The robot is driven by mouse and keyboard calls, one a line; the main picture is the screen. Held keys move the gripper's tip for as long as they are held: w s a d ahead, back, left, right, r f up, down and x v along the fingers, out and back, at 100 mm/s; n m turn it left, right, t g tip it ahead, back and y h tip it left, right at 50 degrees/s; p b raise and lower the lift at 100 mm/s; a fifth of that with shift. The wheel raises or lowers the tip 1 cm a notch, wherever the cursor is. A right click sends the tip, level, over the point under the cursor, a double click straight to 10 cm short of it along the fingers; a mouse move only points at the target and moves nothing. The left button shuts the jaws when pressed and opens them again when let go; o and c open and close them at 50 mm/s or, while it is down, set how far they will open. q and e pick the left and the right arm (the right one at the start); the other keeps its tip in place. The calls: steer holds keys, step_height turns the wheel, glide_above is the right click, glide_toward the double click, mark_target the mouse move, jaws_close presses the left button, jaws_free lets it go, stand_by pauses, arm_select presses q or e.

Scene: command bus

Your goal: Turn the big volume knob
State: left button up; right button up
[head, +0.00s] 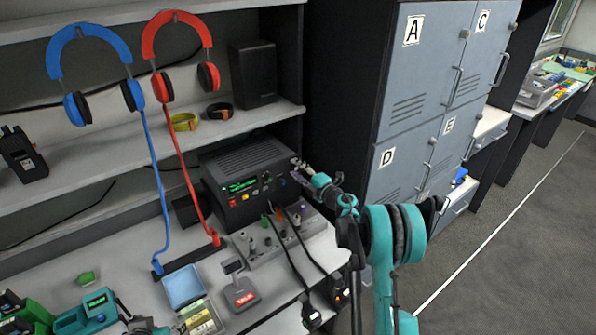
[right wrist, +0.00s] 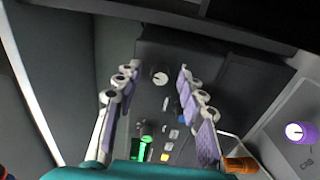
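The black radio unit (head: 228,203) with a green display stands on the white desk. In the right wrist view its front face shows a round knob (right wrist: 160,79), dark with a light marking, which looks like the volume knob. My right gripper (head: 299,170) is at the right end of the radio's face and hides the knob in the head view. In the right wrist view its fingers (right wrist: 158,74) are spread, one on each side of the knob. I cannot tell whether they touch it. My left gripper (head: 146,327) is at the bottom edge, mostly cut off.
A grey control box (head: 275,240) with coloured knobs sits before the radio; its purple knob (right wrist: 298,131) shows in the right wrist view. Blue headphones (head: 95,65) and red headphones (head: 180,50) hang above. A speaker (head: 252,75) stands on the shelf. Grey lockers (head: 410,100) are at right.

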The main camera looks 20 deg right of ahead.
steer(key=shift+s, duration=0.1)
steer(key=v, duration=1.1)
steer(key=shift+s+d, duration=0.15)
steer(key=shift+s, duration=0.25)
step_height(320, 180, up, 14)
steer(key=s+d+m+t+h, duration=0.1)
steer(key=s+m+t+h, duration=0.15)
steer(key=m+h, duration=0.35)
steer(key=s+d+r+m+g+h, duration=0.2)
steer(key=s+r+m+h, duration=0.3)
steer(key=m, duration=0.4)
steer(key=s+a+f+m+g+y, duration=0.1)
steer(key=s+a+f+m+g, duration=0.1)
steer(key=s, duration=0.7)
steer(key=s+a+f+m+g+y, duration=0.2)
steer(key=s+a+f+g, duration=0.2)
steer(key=s+a+f, duration=0.3)
steer(key=s+a+f+m+g+y, duration=0.1)
steer(key=s+a+f+m+g, duration=0.2)
steer(key=s+f, duration=0.5)
steer(key=s+a+g, duration=0.1)
steer(key=s, duration=0.4)
steer(key=shift+a+f+y, duration=0.2)
steer(key=shift+a+y, duration=0.05)
steer(key=shift+y, duration=0.05)
steer(key=shift+s, duration=0.15)
